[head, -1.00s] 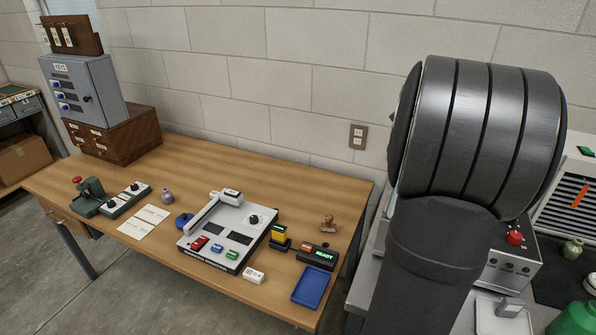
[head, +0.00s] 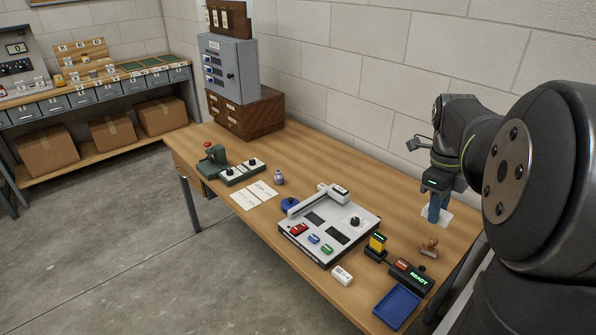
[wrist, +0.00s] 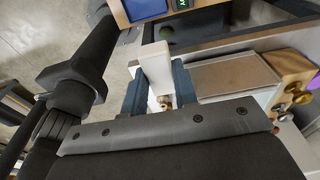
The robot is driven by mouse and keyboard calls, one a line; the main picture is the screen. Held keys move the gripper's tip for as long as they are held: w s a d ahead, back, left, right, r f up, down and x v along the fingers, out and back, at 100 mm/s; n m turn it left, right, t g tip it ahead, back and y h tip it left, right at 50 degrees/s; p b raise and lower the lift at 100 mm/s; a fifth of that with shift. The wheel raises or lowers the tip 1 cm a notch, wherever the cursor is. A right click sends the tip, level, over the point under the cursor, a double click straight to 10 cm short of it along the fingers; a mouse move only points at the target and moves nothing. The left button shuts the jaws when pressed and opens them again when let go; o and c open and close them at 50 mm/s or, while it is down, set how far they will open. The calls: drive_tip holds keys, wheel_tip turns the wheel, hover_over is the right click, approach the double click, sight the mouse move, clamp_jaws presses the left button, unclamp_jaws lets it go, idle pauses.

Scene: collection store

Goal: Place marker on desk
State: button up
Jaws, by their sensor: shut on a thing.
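My gripper (head: 436,210) is shut on a flat white piece (head: 446,217), held up in the air. In the head view it appears in front of the far right part of the wooden desk (head: 375,178); its height is hard to judge. The wrist view shows the white piece (wrist: 155,62) upright between my blue fingers (wrist: 158,88), clear of any surface. I take it for the marker, but no writing on it can be read. The desk's edge (wrist: 122,18) shows at the top of the wrist view, beyond the piece.
The desk carries a grey device (head: 340,222), a blue tray (head: 397,306), a READY display (head: 418,279), a stamp (head: 430,247), a small white block (head: 342,275) and cards (head: 254,194). Bare wood lies behind the device.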

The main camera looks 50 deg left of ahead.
wheel_tip(320, 180, down, 21)
hover_over(369, 279)
drive_tip(key=f, duration=0.6)
drive_tip(key=shift+a+f, duration=0.2)
drive_tip(key=shift+f, duration=2.05)
drive_tip(key=o, duration=0.5)
drive_tip(key=shift+f, duration=0.2)
drive_tip(key=o, duration=0.5)
drive_tip(key=shift+r, duration=0.1)
drive_tip(key=r, duration=0.4)
drive_tip(key=a+r, duration=0.1)
drive_tip(key=r, duration=0.7)
drive_tip(key=shift+a, duration=0.25)
